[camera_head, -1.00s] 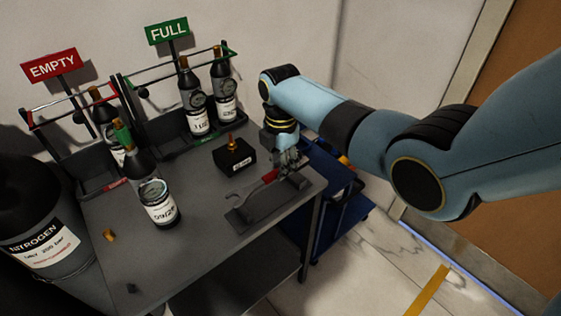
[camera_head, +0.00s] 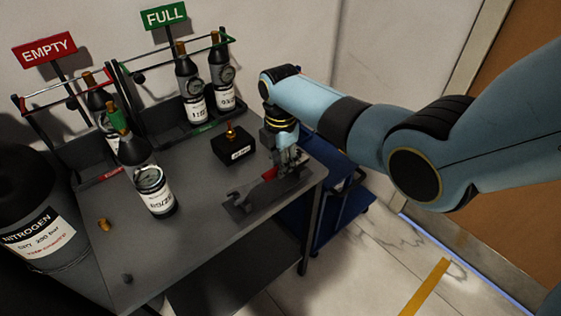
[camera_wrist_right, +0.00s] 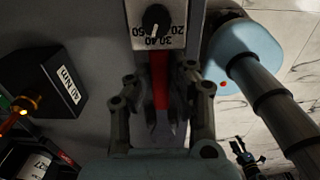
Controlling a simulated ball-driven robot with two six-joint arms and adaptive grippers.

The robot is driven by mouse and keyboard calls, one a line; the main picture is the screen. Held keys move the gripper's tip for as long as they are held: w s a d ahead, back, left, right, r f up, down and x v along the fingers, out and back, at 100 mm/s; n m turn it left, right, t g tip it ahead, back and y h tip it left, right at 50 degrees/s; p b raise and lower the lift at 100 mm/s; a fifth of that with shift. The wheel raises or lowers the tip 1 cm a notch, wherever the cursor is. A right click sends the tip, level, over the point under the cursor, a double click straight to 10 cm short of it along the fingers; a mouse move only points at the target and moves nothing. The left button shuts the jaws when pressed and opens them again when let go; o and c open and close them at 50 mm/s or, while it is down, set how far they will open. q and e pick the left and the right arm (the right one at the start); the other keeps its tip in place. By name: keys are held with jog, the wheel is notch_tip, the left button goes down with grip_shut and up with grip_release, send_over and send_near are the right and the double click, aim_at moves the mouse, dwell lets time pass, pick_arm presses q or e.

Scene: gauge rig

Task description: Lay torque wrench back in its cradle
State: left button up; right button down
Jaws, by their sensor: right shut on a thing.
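In the right wrist view the red handle (camera_wrist_right: 160,78) runs up between the fingers. My right gripper (camera_head: 288,168) is shut on the wrench and holds it lengthwise over the cradle (camera_head: 265,206), a dark flat base near the bench's right edge. It also shows in the right wrist view (camera_wrist_right: 160,128). The wrench is very low over the cradle; I cannot tell whether they touch. The fingers hide part of the handle.
A black box (camera_head: 234,147) with a label stands behind the cradle. A numbered dial (camera_wrist_right: 156,20) shows past the handle. The bench front is mostly clear.

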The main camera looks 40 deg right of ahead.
jog(key=shift+r+p, duration=0.1)
jog(key=shift+p, duration=0.2)
dwell(0.4)
jog(key=shift+f+b, duration=0.55)
jog(key=shift+f, duration=0.25)
dwell(0.3)
jog(key=c, duration=1.1)
grip_release()
notch_tip(320, 180, up, 12)
jog(key=shift+s+f, duration=0.1)
